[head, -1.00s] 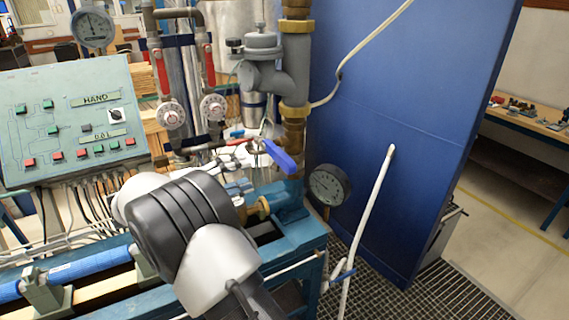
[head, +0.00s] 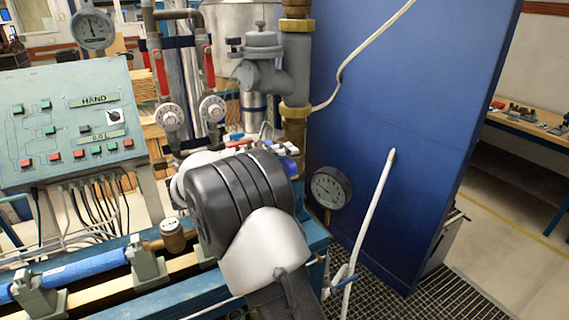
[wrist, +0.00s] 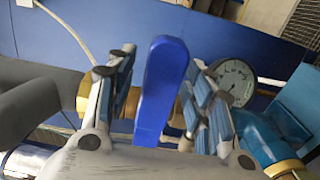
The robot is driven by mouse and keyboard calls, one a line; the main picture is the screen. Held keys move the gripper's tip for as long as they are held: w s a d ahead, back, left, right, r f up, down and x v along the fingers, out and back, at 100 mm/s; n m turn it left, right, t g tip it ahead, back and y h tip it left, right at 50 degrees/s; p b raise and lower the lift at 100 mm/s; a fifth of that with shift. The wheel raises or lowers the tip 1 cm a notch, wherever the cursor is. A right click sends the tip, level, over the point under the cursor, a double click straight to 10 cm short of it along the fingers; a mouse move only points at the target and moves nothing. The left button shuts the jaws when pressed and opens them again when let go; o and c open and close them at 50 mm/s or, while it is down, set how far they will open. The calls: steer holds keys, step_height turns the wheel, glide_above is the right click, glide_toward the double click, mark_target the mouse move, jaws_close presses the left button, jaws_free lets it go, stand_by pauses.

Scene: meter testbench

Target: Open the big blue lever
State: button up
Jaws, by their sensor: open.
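The big blue lever (wrist: 162,88) stands upright in the middle of the wrist view, between the two fingers of my gripper (wrist: 163,95). The fingers are open, one on each side of the lever, with a small gap visible on both sides. In the head view only a small blue part of the lever (head: 291,165) shows past my arm.
A round gauge (head: 330,187) is right of the lever, and it also shows in the wrist view (wrist: 231,82). A brass-and-grey pipe (head: 296,75) rises behind. A blue panel (head: 390,110) with a white cable stands at right. The control box (head: 70,120) is at left.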

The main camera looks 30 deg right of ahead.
steer(key=shift+c, duration=0.5)
jaws_close()
